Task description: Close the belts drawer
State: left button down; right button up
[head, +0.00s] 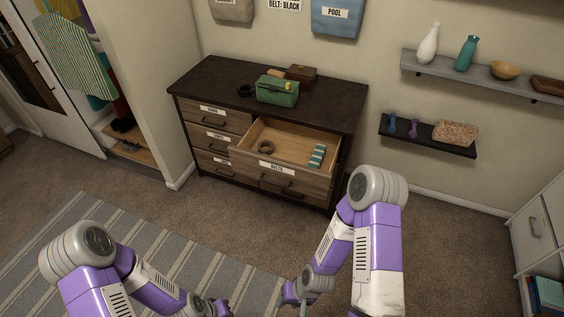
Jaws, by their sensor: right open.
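The belts drawer (270,167) is pulled out from the upper right of the dark-topped wooden dresser (335,118). Its front carries a white "BELTS" label and tilts away from me in view. Inside lie a brown coiled belt (266,147) and a teal-and-white striped item (317,156). My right gripper (294,297) is low at the bottom edge, in front of the dresser and apart from the drawer; it is open and partly cut off. My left gripper (218,308) is at the bottom edge, left of the right one. Its fingers are too cut off to read.
A green box (277,91), a brown box (301,74) and a dark coil (246,90) sit on the dresser top. The other dresser drawers look shut. Shelves (480,75) hang on the right wall. A striped rug (150,250) and open carpet lie before the dresser.

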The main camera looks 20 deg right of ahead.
aim_at(287, 168)
jog(key=z, duration=0.9)
jog(key=i, duration=1.15)
jog(key=z, duration=0.15)
